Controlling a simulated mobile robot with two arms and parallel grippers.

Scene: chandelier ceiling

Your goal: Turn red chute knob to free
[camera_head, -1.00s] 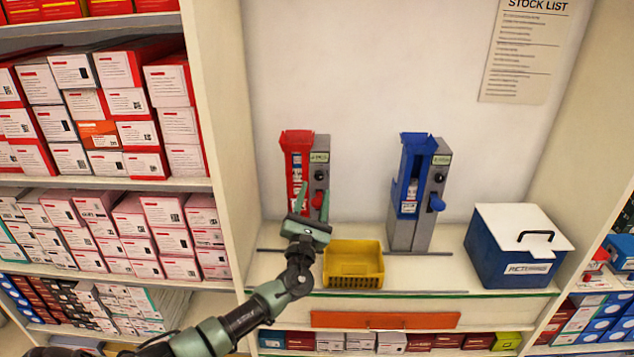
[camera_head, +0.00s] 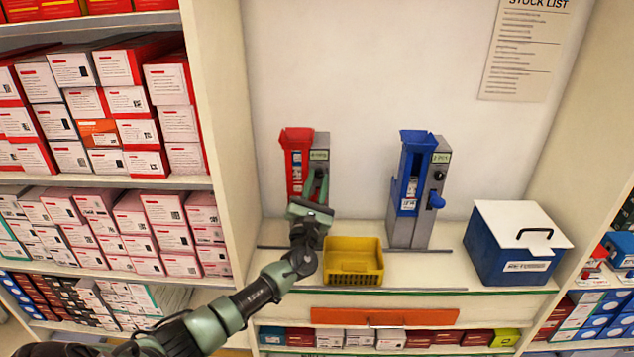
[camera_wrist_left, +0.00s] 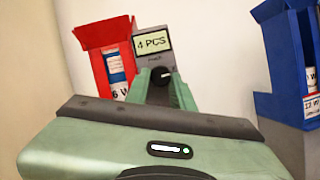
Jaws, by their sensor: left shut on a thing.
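The red chute (camera_head: 297,165) stands on the shelf, with a grey panel (camera_head: 321,142) on its right side. In the left wrist view, the red chute (camera_wrist_left: 105,60) is at upper left. Its black round knob (camera_wrist_left: 163,75) sits below a "4 PCS" display (camera_wrist_left: 152,42), between my fingertips. My left gripper (camera_head: 318,182) is in front of the panel, shut on this knob; its fingers also show in the left wrist view (camera_wrist_left: 161,80). The red lever lower on the panel is hidden behind my gripper. My right gripper is not in view.
A blue chute (camera_head: 408,190) with its own blue lever (camera_head: 436,200) stands to the right. A yellow basket (camera_head: 353,262) is just right of my left wrist. A white-lidded blue box (camera_head: 510,262) is at far right. Boxed shelves (camera_head: 100,185) fill the left.

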